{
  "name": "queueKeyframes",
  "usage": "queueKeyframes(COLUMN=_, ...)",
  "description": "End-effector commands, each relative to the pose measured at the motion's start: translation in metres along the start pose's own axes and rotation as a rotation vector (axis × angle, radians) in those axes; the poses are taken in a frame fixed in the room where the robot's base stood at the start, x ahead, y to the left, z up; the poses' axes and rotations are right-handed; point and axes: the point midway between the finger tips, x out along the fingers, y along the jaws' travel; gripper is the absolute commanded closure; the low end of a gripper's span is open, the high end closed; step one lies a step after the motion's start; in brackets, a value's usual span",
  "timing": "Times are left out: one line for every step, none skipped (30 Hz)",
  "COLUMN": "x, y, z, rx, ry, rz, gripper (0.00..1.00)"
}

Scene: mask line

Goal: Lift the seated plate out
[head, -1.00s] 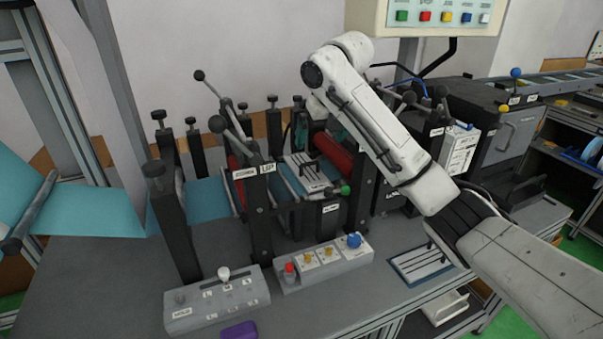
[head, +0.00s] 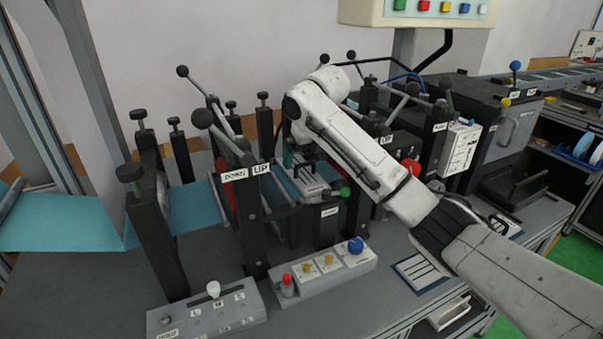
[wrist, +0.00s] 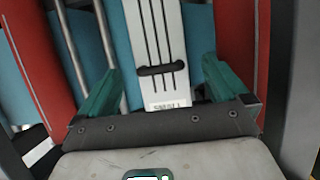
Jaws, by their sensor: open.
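The seated plate (wrist: 155,40) is a pale plate with dark slots and a dark handle bar (wrist: 161,70) across it. It lies between two red rollers in the machine, and a small part of it (head: 313,182) shows in the head view below my arm. My gripper (wrist: 158,85) is open, with one green finger on each side of the plate's near end in the wrist view. The handle bar lies between the fingers, apart from both. In the head view my gripper is mostly hidden behind the machine's posts and my arm.
Dark posts with levers (head: 202,118) stand close around the plate. A control box with knobs (head: 318,270) and a lever box (head: 208,310) sit in front. Another slotted plate (head: 420,271) lies on the bench at right. Blue web (head: 60,220) runs left.

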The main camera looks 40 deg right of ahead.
Motion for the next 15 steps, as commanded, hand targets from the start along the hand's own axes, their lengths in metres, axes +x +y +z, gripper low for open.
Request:
queueKeyframes(x=0.006, y=0.000, z=-0.001, rx=0.001, ry=0.005, rz=0.000, gripper=0.00)
queueKeyframes(x=0.010, y=0.000, z=-0.002, rx=0.002, ry=0.006, rz=0.000, gripper=0.00)
queueKeyframes(x=0.016, y=0.001, z=-0.002, rx=0.002, ry=0.005, rz=0.000, gripper=0.00)
queueKeyframes(x=0.020, y=0.001, z=-0.003, rx=0.001, ry=0.005, rz=0.000, gripper=0.00)
queueKeyframes(x=0.025, y=0.001, z=-0.003, rx=0.001, ry=0.005, rz=0.000, gripper=0.00)
queueKeyframes(x=0.031, y=0.002, z=-0.004, rx=0.001, ry=0.005, rz=0.000, gripper=0.00)
queueKeyframes(x=0.035, y=0.002, z=-0.003, rx=0.001, ry=0.004, rz=0.000, gripper=0.00)
queueKeyframes(x=0.038, y=0.002, z=-0.003, rx=0.001, ry=0.004, rz=0.000, gripper=0.00)
queueKeyframes(x=0.042, y=0.002, z=-0.003, rx=0.000, ry=0.004, rz=0.000, gripper=0.00)
queueKeyframes(x=0.043, y=0.002, z=-0.003, rx=0.000, ry=0.003, rz=0.000, gripper=0.00)
queueKeyframes(x=0.045, y=0.002, z=-0.003, rx=0.000, ry=0.002, rz=0.000, gripper=0.00)
queueKeyframes(x=0.046, y=0.001, z=-0.003, rx=0.000, ry=0.002, rz=0.000, gripper=0.00)
queueKeyframes(x=0.047, y=0.001, z=-0.003, rx=0.000, ry=0.002, rz=0.000, gripper=0.00)
queueKeyframes(x=0.047, y=0.001, z=-0.003, rx=0.000, ry=0.002, rz=0.000, gripper=0.00)
queueKeyframes(x=0.047, y=0.001, z=-0.003, rx=0.000, ry=0.001, rz=0.000, gripper=0.00)
